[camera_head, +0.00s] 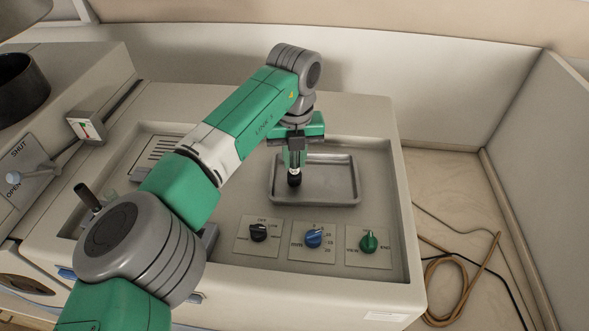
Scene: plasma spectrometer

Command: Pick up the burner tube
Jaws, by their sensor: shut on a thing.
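My gripper (295,160) points down over the metal tray (336,194) on the spectrometer's top. It is shut on the burner tube (294,180), a small upright piece with a black lower end and a pale part above it. The upper part of the tube is hidden by the jaws. The tube's lower end is over the left part of the tray; I cannot tell whether it touches the tray floor.
In front of the tray are a black knob (258,232), a blue knob (313,238) and a green knob (368,242). A shut/open lever (18,177) and a small gauge (86,126) are at left. A coiled brown hose (448,290) lies at right.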

